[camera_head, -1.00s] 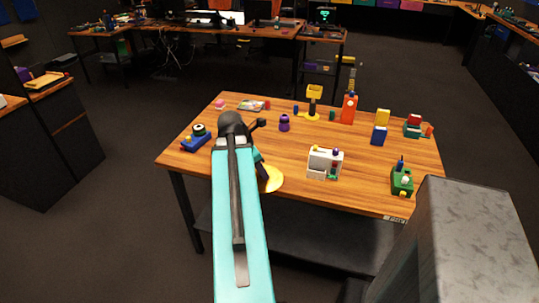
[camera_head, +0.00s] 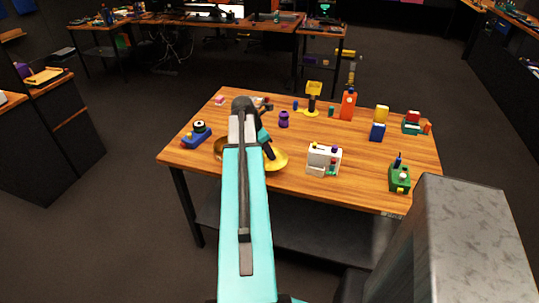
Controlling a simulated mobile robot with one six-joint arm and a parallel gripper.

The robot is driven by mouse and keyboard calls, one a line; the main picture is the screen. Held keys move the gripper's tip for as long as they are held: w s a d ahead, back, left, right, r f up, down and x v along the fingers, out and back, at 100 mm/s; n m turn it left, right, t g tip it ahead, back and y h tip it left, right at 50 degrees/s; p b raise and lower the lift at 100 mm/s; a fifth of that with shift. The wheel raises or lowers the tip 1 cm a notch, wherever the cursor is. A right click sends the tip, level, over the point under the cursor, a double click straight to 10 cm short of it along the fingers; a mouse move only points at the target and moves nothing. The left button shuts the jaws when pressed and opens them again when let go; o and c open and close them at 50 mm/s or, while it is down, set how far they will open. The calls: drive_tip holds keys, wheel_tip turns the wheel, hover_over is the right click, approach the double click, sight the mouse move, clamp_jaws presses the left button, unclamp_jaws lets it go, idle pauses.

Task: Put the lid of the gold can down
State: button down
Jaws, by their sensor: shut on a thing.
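A gold, shiny round piece (camera_head: 277,161), which looks like the lid of the gold can, shows just right of my arm near the front of the wooden table. My gripper (camera_head: 269,155), dark and mostly hidden by my own arm, reaches down to it and is shut on it. The fingertips are not clear. A darker gold-brown round edge (camera_head: 218,149) shows left of my arm; it may be the gold can, mostly hidden behind the arm. I cannot tell whether the lid touches the table.
On the table (camera_head: 355,187) a white box (camera_head: 323,160) stands right of the lid, and a green block device (camera_head: 400,178) farther right. A blue device (camera_head: 197,135) is at left, a purple piece (camera_head: 284,119) behind. Table between the white box and green device is clear.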

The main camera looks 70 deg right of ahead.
drive_tip(key=shift+w+d+f, duration=0.15)
drive_tip(key=shift+d, duration=1.3)
drive_tip(key=shift+p, duration=0.3)
drive_tip(key=shift+f+p, duration=0.45)
drive_tip(key=shift+f, duration=1.3)
drive_tip(key=shift+f, duration=0.1)
drive_tip(key=c, duration=1.6)
unclamp_jaws()
drive_tip(key=shift+o, duration=0.2)
drive_tip(key=b+v, duration=0.1)
drive_tip(key=v, duration=1.1)
drive_tip(key=shift+b, duration=0.35)
